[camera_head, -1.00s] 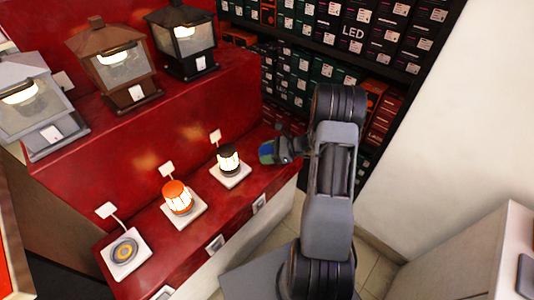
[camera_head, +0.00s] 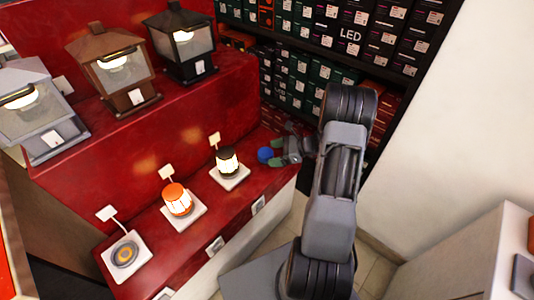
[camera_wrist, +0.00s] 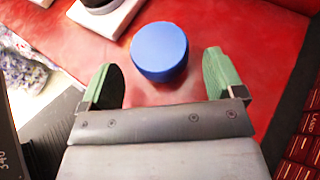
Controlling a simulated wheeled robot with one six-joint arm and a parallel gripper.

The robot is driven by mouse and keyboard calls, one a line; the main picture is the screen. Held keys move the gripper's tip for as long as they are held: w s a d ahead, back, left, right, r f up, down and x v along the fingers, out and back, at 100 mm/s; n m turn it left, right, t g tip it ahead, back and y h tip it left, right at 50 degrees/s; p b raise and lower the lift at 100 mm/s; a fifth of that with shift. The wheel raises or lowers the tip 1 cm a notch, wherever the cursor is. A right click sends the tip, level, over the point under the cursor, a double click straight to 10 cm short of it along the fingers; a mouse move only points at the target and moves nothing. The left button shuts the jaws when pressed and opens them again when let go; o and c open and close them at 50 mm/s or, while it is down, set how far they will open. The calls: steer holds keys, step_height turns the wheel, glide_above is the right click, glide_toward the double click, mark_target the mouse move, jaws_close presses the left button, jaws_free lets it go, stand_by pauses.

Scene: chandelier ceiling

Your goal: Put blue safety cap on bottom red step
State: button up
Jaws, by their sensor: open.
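The blue safety cap (camera_head: 265,155) rests on the bottom red step (camera_head: 205,200), near its right end, to the right of the black-topped lantern. In the wrist view the blue cap (camera_wrist: 159,52) sits upright on the red surface, just beyond and between my two green fingertips. My gripper (camera_head: 279,150) is open, with its fingers pointing left toward the cap. In the wrist view my gripper (camera_wrist: 163,85) shows a finger on each side with a gap between them, and neither finger visibly presses on the cap.
A black-topped lantern (camera_head: 227,162), an orange lantern (camera_head: 177,199) and a round disc light (camera_head: 125,254) stand on white pads along the bottom step. Larger lanterns (camera_head: 110,65) stand on the upper step. Shelves of boxes (camera_head: 340,45) are behind. A white wall (camera_head: 450,120) is at right.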

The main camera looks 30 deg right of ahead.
steer(key=p+v, duration=0.1)
steer(key=v, duration=0.6)
steer(key=shift+r, duration=0.1)
steer(key=s+a+r+n+g+h, duration=0.2)
steer(key=s+a+r+n+h, duration=0.3)
steer(key=n, duration=0.7)
steer(key=s+a+r+n+g+h, duration=0.2)
steer(key=s+a+r+n+h, duration=0.4)
steer(key=s+a+r+n, duration=0.3)
steer(key=a+r+n, duration=0.1)
steer(key=a+n, duration=0.2)
steer(key=a, duration=0.1)
steer(key=shift+a+h, duration=0.15)
steer(key=shift+h, duration=0.15)
steer(key=shift+r, duration=0.1)
